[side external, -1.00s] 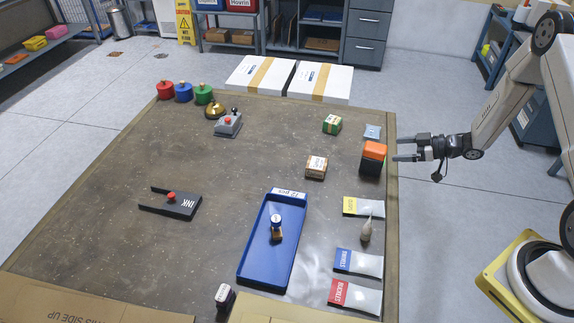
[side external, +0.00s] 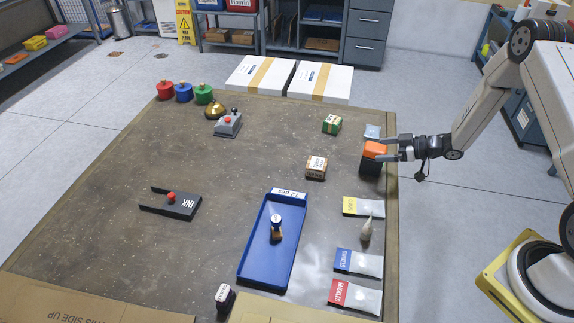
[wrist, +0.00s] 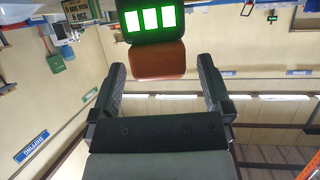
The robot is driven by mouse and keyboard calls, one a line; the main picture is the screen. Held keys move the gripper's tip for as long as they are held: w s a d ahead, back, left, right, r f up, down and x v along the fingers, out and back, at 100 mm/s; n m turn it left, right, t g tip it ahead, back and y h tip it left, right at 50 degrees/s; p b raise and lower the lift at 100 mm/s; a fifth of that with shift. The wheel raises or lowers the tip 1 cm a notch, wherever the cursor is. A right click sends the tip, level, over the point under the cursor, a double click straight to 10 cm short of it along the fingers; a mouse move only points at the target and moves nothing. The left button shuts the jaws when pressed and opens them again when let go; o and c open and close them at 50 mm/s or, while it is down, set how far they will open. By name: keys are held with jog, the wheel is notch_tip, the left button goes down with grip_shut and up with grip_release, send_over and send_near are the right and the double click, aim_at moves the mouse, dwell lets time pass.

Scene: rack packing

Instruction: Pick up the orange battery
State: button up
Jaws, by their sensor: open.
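The battery (side external: 371,167) stands upright at the right edge of the table, with an orange upper part and a black lower part. In the wrist view its orange part (wrist: 158,61) is ahead of the fingers, and its black part carries green lit bars. My gripper (side external: 382,149) is open and level with the orange part, coming from the right. In the side view its fingertips overlap the orange part. In the wrist view the fingers (wrist: 162,75) are to both sides of the orange part with gaps. I see no contact.
A brown box (side external: 316,168), a green box (side external: 332,124) and a small blue packet (side external: 372,131) lie near the battery. A blue tray (side external: 266,258) holds a stamp. Colored packets (side external: 358,261) line the table's right side. The table's middle is clear.

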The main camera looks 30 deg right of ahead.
aim_at(375, 149)
jog(key=shift+x, duration=1.55)
jog(key=shift+c, duration=0.2)
jog(key=shift+r, duration=0.1)
grip_shut()
